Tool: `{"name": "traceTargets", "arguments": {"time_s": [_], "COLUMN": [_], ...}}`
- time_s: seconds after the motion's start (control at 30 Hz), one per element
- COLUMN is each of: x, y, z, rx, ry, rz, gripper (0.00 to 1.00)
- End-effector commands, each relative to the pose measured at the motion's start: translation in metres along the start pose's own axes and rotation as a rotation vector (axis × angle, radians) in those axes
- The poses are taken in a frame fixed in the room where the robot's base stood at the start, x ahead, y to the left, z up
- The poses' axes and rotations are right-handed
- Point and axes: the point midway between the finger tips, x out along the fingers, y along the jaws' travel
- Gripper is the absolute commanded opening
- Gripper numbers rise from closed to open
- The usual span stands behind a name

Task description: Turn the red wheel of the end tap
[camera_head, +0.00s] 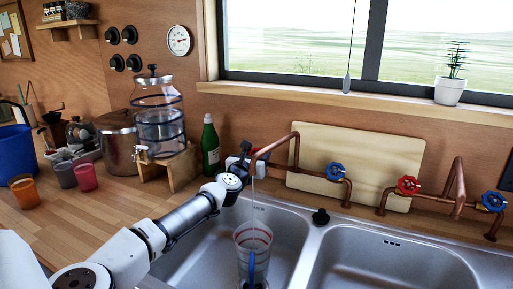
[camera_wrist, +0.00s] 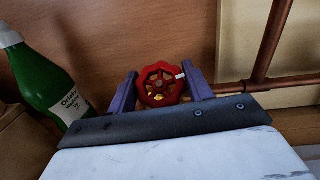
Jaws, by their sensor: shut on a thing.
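The end tap's red wheel (camera_wrist: 160,84) shows in the wrist view between the two fingers of my gripper (camera_wrist: 160,92). My gripper is shut on its rim, one finger on each side. In the head view my gripper (camera_head: 246,158) is at the left copper tap (camera_head: 280,142) and hides most of this wheel. A thin stream of water (camera_head: 253,190) falls from this tap's spout toward a clear jug (camera_head: 252,240) in the left sink basin.
Blue wheel (camera_head: 336,171), red wheel (camera_head: 408,185) and another blue wheel (camera_head: 493,201) are on the pipes to the right. A green bottle (camera_head: 210,147) stands close left of my gripper. A glass dispenser (camera_head: 158,115) is farther left. The right basin (camera_head: 390,265) looks empty.

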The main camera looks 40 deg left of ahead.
Motion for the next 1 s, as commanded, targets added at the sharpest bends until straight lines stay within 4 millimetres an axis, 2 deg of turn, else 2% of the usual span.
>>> {"name": "traceTargets", "arguments": {"time_s": [0.03,0.47,0.5,0.67,1.0], "x": [0.0003,0.0,0.0,0.0,-0.003], "y": [-0.0013,-0.0004,-0.0003,-0.0002,0.0005], "z": [0.0051,0.0002,0.0002,0.0002,-0.0001], "rx": [-0.014,-0.041,-0.04,-0.04,-0.039], "ry": [0.0,-0.002,-0.002,-0.001,-0.001], "rz": [0.016,0.052,0.052,0.052,0.052], "gripper": [0.28,0.28,0.52,0.72,0.72]}}
